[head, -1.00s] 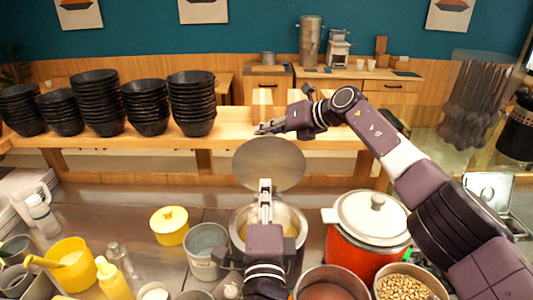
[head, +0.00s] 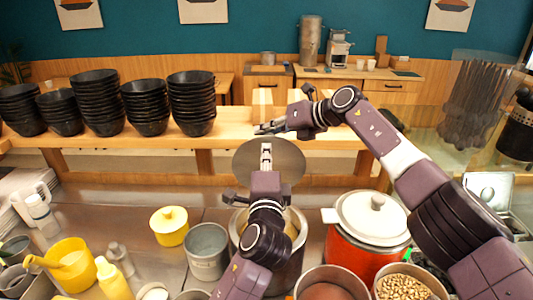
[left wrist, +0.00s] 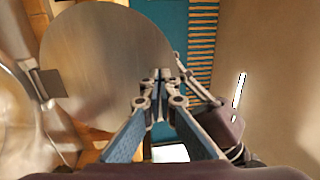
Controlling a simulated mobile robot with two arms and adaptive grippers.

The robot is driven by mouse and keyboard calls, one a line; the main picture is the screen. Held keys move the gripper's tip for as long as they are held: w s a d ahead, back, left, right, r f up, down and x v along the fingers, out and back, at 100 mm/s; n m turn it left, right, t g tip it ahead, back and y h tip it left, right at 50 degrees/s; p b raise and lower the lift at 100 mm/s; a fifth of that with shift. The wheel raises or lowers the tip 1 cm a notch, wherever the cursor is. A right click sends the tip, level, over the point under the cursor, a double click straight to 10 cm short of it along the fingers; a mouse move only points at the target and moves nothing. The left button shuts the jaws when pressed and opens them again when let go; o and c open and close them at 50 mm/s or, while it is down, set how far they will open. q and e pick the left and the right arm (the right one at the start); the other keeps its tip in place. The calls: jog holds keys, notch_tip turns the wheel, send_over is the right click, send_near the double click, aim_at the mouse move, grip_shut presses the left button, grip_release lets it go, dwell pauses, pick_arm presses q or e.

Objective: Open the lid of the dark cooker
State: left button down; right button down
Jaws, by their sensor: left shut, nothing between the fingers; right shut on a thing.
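The dark cooker (head: 297,262) is the metal pot at the front middle, partly hidden behind my left arm. Its round grey lid (head: 248,165) stands raised behind the pot opening, and the lid (left wrist: 95,60) fills the upper left of the left wrist view. My left gripper (head: 266,147) is shut and empty in front of the lid's face; its fingertips also show in the left wrist view (left wrist: 161,76). My right gripper (head: 260,129) is shut at the lid's top edge and appears to hold it, though the contact is hard to see.
An orange-red cooker with a white lid (head: 370,218) stands right of the dark cooker. Stacks of black bowls (head: 193,100) line the wooden shelf (head: 235,132) behind.

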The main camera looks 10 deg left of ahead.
jog(key=f, duration=0.1)
jog(key=d+f, duration=0.1)
jog(key=shift+w+d+f, duration=0.15)
jog(key=shift+d+f, duration=0.05)
jog(key=shift+f, duration=0.1)
jog(key=shift+a+h, duration=0.3)
jog(key=c, duration=2.5)
grip_release()
jog(key=o, duration=0.5)
jog(key=shift+w+d, duration=0.1)
jog(key=shift+d, duration=0.3)
jog(key=shift+o, duration=2.3)
pick_arm(q)
jog(key=shift+d+x, duration=0.2)
jog(key=shift+x, duration=0.9)
pick_arm(e)
jog(key=shift+a, duration=0.15)
pick_arm(q)
jog(key=shift+w+d+f, duration=0.1)
jog(key=shift+d+f, duration=0.05)
